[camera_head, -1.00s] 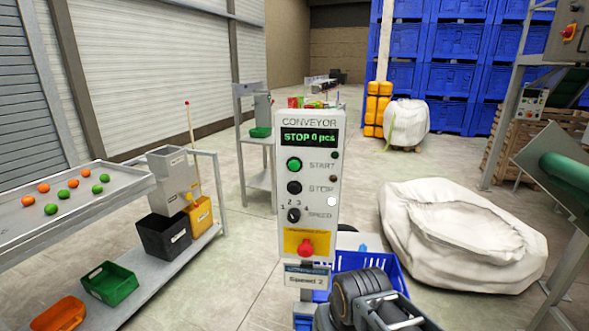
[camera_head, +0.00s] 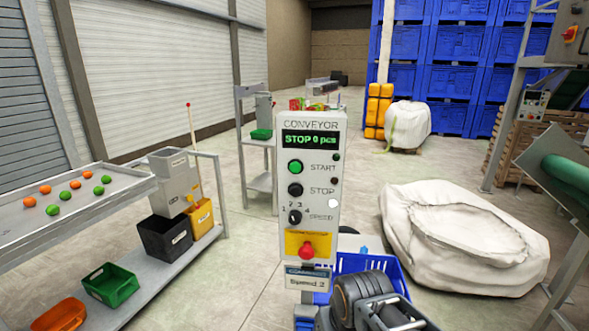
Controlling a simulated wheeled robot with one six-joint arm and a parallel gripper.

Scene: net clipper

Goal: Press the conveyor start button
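The conveyor control box (camera_head: 331,230) stands upright on a post in the middle of the view. Its green display (camera_head: 310,139) reads "STOP 0 pcs". The green start button (camera_head: 295,167) is on the upper left of the panel, with nothing touching it. Below it are the black stop button (camera_head: 295,190), the black speed knob (camera_head: 295,217) and a red emergency button (camera_head: 306,250) on a yellow plate. Part of my arm shows low in the picture, right of the box and below the buttons. I cannot make out the fingertips of my gripper.
A blue crate (camera_head: 385,265) is behind the box's foot. A large white sack (camera_head: 465,240) lies on the floor to the right. A metal table with orange and green balls (camera_head: 110,206) stands at left. The floor between table and box is clear.

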